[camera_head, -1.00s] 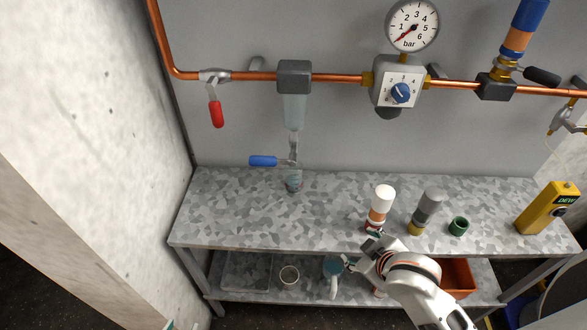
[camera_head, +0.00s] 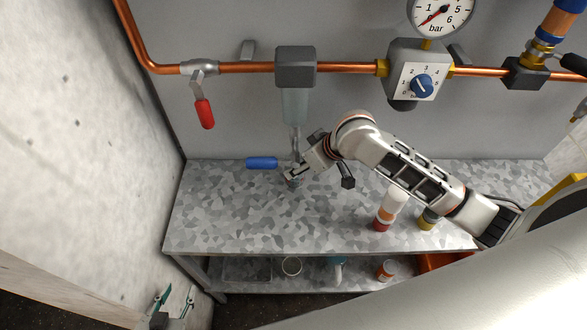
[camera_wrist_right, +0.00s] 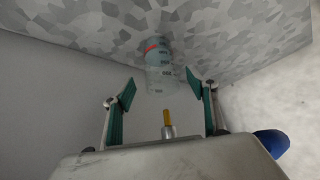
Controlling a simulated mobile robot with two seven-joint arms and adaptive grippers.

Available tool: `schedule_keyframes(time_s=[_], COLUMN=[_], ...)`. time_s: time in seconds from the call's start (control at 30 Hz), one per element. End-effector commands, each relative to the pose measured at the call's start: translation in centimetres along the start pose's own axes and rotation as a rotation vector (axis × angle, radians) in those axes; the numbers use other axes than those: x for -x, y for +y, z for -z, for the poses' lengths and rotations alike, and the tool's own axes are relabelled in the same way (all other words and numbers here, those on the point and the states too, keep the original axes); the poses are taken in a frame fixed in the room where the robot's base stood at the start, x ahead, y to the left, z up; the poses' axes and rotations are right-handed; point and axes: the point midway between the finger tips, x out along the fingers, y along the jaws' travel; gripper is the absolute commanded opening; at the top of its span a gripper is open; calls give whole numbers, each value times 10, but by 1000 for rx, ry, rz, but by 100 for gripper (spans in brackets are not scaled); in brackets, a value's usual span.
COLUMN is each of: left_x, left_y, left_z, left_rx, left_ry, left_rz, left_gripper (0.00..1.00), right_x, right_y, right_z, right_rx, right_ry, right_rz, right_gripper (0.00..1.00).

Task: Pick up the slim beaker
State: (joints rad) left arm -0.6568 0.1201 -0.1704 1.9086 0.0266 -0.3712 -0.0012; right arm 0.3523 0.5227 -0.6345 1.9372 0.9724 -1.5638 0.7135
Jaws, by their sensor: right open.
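The slim beaker (camera_wrist_right: 158,68) is clear, with dark print and a red mark, and stands on the grey mottled bench. In the head view the beaker (camera_head: 293,183) is under the water separator's drain, partly hidden by my right gripper (camera_head: 291,173). In the right wrist view my right gripper (camera_wrist_right: 161,88) is open, its teal-padded fingers apart, one on each side of the beaker's line. The beaker is just ahead of the fingertips; I see no contact. My left gripper (camera_head: 174,300) is at the lower left, open and empty, away from the bench.
The blue valve handle (camera_head: 262,162) is close beside the beaker. The separator (camera_head: 295,105) hangs above it from the copper pipe (camera_head: 340,70). A white-capped bottle (camera_head: 389,211) stands under my right arm.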

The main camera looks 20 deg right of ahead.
Motion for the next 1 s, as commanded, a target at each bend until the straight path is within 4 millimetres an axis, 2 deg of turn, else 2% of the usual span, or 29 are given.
schedule_keyframes(time_s=[0.43,0.77,0.9,1.0], left_x=[1,-3,-3,-2], left_y=[0,1,2,2], left_z=[-2,8,8,8], left_rx=[-7,4,8,8], left_ry=[-4,12,13,12], left_rz=[-4,1,1,1], left_gripper=[37,37,37,37], right_x=[-54,-61,-61,-61], right_y=[-1,-1,-1,-1], right_z=[-1,-1,-1,-1], right_rx=[0,2,2,2], right_ry=[0,2,2,2], right_rz=[1,1,0,0], right_gripper=[58,58,22,20])
